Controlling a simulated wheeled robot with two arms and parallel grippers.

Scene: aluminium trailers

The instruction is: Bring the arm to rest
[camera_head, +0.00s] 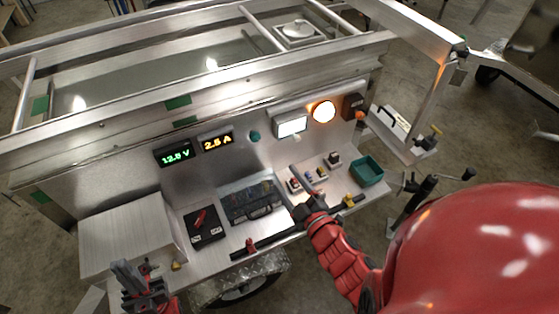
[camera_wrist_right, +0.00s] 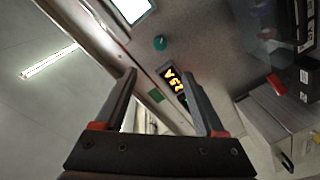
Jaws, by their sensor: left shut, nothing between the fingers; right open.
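My right arm is red and reaches over the front shelf of the trailer (camera_head: 130,115). My right gripper (camera_head: 311,201) is at the shelf, near some small blocks. In the right wrist view the right gripper (camera_wrist_right: 160,75) is open, with nothing between its two dark fingers. Beyond them is the metal panel with the amber display (camera_wrist_right: 177,88). My left gripper (camera_head: 131,274) is shut and empty at the lower left, in front of the shelf's left end.
The panel carries a green display (camera_head: 175,155), an amber display (camera_head: 217,142) and a glowing amber lamp (camera_head: 323,111). On the shelf are a black box (camera_head: 203,227), a clear-lidded case (camera_head: 251,200), a red-handled lever (camera_head: 251,246) and a teal bin (camera_head: 366,170).

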